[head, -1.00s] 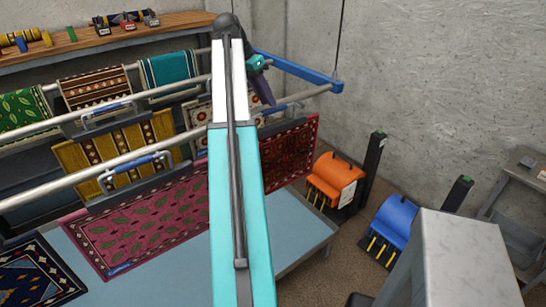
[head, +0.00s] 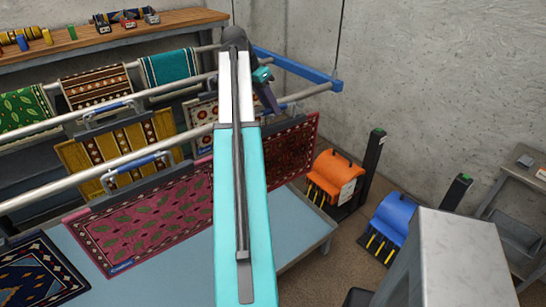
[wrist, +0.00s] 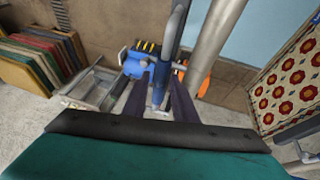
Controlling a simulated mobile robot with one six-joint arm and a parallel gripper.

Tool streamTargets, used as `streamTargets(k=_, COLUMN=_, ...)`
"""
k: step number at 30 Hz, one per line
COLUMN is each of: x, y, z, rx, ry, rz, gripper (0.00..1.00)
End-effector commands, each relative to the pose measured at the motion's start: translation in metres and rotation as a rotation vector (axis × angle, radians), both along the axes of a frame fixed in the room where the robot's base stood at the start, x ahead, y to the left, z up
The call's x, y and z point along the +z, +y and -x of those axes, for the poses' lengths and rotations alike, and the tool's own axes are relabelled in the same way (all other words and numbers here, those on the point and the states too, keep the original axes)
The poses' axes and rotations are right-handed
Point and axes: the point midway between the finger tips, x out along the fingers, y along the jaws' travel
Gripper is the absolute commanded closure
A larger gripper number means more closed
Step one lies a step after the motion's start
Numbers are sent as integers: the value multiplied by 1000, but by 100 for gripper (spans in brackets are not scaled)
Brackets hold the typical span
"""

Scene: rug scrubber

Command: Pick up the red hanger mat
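A dark red patterned mat (head: 291,151) hangs from the rail at the right, partly hidden behind my arm. A pinkish-red mat with green leaf shapes (head: 145,222) hangs to its left. My gripper (head: 266,92) is above the dark red mat, near the rails. In the wrist view my gripper (wrist: 158,92) has its two dark fingers apart. A blue hanger handle (wrist: 171,36) shows upright between or just beyond them. I cannot tell whether the fingers touch it.
Metal rails (head: 85,175) carry several other mats. A blue bar (head: 298,70) ends the rack at the right. Orange (head: 335,178) and blue (head: 393,222) scrubbers stand on the floor. A grey block (head: 462,255) fills the lower right.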

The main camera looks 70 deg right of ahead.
Motion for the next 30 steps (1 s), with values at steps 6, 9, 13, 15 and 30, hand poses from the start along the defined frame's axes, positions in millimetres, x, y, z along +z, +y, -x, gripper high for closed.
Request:
streamTargets(k=6, x=0, y=0, z=0, rx=0, ry=0, rz=0, gripper=100)
streamTargets(k=9, x=0, y=0, z=0, rx=-1, ry=0, rz=0, gripper=100)
streamTargets(k=13, x=0, y=0, z=0, rx=-1, ry=1, rz=0, gripper=100)
streamTargets(k=15, x=0, y=0, z=1, rx=-1, ry=1, rz=0, gripper=100)
streamTargets(k=30, x=0, y=0, z=1, rx=-1, ry=1, rz=0, gripper=100)
